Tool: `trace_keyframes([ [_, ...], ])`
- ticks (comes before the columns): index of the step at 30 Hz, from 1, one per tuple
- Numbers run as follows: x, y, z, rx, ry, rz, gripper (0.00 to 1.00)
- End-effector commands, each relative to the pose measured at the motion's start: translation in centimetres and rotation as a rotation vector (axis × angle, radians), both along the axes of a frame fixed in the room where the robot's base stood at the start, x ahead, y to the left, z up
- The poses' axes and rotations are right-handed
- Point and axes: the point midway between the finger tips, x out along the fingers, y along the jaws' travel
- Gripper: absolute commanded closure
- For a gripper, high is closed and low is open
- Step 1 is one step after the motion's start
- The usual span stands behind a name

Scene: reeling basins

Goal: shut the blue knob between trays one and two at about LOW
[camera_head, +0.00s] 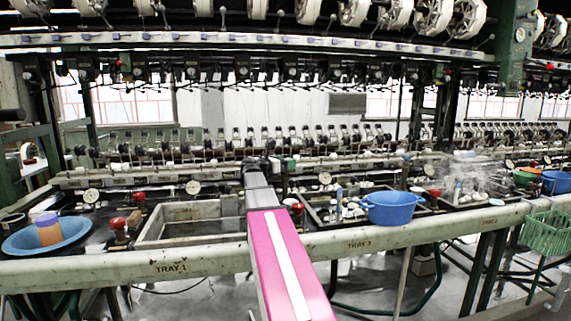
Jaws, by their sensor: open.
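I cannot make out a blue knob for certain; my arm covers part of the space between the trays. A small upright bluish piece (339,193) stands at the right, too small to identify. The front beam has a TRAY 1 label (171,267) at left and a second tray label (360,245), its number unclear, right of my arm. My pink arm reaches from the bottom to the back rail. My gripper (262,163) is at its far end, small and dark, by that rail. It is open, and I see nothing held.
A rectangular basin (150,228) lies left of my arm. Red knobs (118,223) (297,208) and round dials (193,187) stand along the bench. A blue tub (391,208) sits at right, a blue bowl (75,239) at far left. Reeling machinery hangs above.

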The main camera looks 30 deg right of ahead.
Motion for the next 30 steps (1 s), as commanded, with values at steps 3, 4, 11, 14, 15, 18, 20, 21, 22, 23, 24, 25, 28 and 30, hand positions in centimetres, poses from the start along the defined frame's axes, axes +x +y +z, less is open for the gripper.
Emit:
trace_keyframes([
  [3, 0.0, 0.0, -0.01, 0.0, 0.0, 0.0, 0.27],
  [4, 0.0, 0.0, -0.01, 0.0, 0.0, 0.0, 0.27],
  [11, -0.02, 0.01, -0.01, 0.0, 0.0, 0.0, 0.77],
  [14, -0.02, 0.02, -0.01, 0.0, 0.0, -0.001, 0.77],
  [15, -0.01, 0.01, -0.01, 0.0, 0.0, -0.003, 0.77],
  [18, 0.02, 0.0, -0.01, 0.001, 0.0, -0.015, 0.77],
  [20, 0.09, 0.0, 0.0, 0.001, 0.0, -0.028, 0.77],
  [21, 0.11, -0.01, 0.0, 0.001, 0.0, -0.042, 0.77],
  [22, 0.15, -0.02, 0.0, 0.001, 0.0, -0.054, 0.76],
  [23, 0.18, -0.03, 0.0, 0.001, 0.0, -0.067, 0.76],
  [24, 0.23, -0.04, 0.01, 0.001, 0.0, -0.088, 0.76],
  [25, 0.24, -0.05, 0.01, 0.001, 0.0, -0.106, 0.76],
  [28, 0.32, -0.05, 0.04, 0.0, 0.0, -0.175, 0.76],
  [30, 0.35, -0.06, 0.05, 0.001, 0.0, -0.23, 0.76],
])
